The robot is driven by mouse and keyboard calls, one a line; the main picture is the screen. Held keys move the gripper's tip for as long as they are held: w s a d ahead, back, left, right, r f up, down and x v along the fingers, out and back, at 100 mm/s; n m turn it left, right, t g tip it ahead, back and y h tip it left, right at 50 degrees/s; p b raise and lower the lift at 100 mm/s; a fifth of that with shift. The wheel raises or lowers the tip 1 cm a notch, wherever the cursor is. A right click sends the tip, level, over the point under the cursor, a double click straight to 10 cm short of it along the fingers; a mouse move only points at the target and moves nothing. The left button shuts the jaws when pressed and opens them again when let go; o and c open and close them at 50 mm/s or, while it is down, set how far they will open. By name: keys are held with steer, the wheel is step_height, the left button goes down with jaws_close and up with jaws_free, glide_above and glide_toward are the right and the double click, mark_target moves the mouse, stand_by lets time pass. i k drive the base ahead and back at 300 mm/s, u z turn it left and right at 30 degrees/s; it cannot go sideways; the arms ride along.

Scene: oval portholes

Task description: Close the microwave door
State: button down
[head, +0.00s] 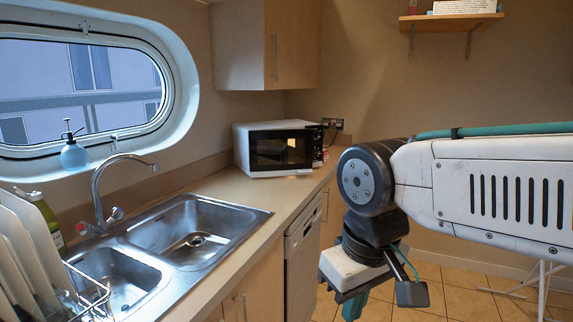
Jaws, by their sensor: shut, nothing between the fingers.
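The microwave (241,150) is white with a dark glass front and stands at the far end of the counter, in the corner. Its door (275,151) looks flush with the body; a small gap cannot be ruled out at this distance. My gripper (354,306) hangs below my arm's wrist at the lower middle right, pointing down. It is shut, with nothing seen in it. It is well apart from the microwave, nearer to me and to the right of the counter. The fingertips are partly hidden.
The counter (224,188) runs along the left wall with a double sink (190,237), a tap (99,190) and a dish rack (92,292). A dishwasher (303,262) is under the counter. A wall cupboard (262,45) hangs above the microwave. Tiled floor (440,300) lies right.

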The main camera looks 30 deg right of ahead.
mark_target(275, 153)
steer(key=z, duration=0.6)
steer(key=i, duration=0.4)
steer(key=z, duration=0.7)
steer(key=i, duration=1.4)
steer(key=u, duration=0.75)
